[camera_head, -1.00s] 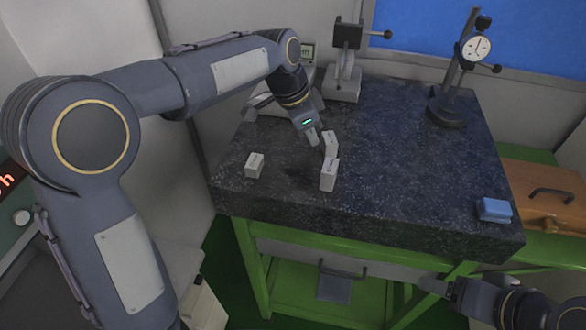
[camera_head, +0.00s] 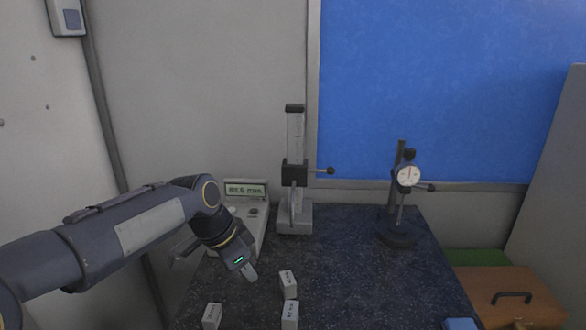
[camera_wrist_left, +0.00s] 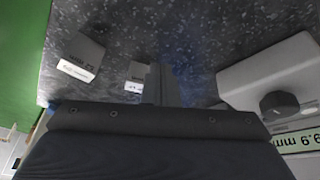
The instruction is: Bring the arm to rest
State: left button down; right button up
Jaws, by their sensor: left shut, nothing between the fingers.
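My left gripper (camera_head: 252,275) hangs above the dark speckled stone table, pointing down and slightly right. Its fingers are shut with nothing between them; they also show in the left wrist view (camera_wrist_left: 163,86). Three small grey-white blocks stand below and around it: one at the lower left (camera_head: 211,317), one to its right (camera_head: 288,285), and one nearer the front (camera_head: 290,317). The gripper looks apart from all of them. The left wrist view shows two blocks, a larger one (camera_wrist_left: 80,62) and one close beside the fingers (camera_wrist_left: 136,78). My right gripper is out of view.
A grey unit with a digital display (camera_head: 246,192) stands behind the left gripper. A height gauge stand (camera_head: 295,215) and a dial gauge on a stand (camera_head: 398,236) are at the back. A blue item (camera_head: 460,323) and a brown case (camera_head: 510,298) lie right. The table's middle right (camera_head: 370,280) is clear.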

pick_arm(q)
jog(key=s+a+n, duration=0.2)
jog(key=s+a, duration=0.1)
jog(key=s, duration=0.1)
jog(key=s+a+n+t, duration=0.1)
jog(key=s+a, duration=0.1)
jog(key=s, duration=0.2)
jog(key=s+a+n, duration=0.2)
jog(key=s+a, duration=0.1)
jog(key=shift+s+a+r+n+h, duration=0.1)
jog(key=shift+s+a+n+h, duration=0.2)
jog(key=shift+s+h, duration=0.1)
jog(key=s+f+n+t, duration=0.1)
jog(key=s+f+n, duration=0.2)
jog(key=s, duration=0.4)
jog(key=s+a+f+n+t, duration=0.1)
jog(key=s+f+n, duration=0.3)
jog(key=s, duration=0.2)
jog(key=shift+s+a+y+b, duration=0.25)
jog(key=shift+s+y+b, duration=0.1)
jog(key=shift+s+y, duration=0.05)
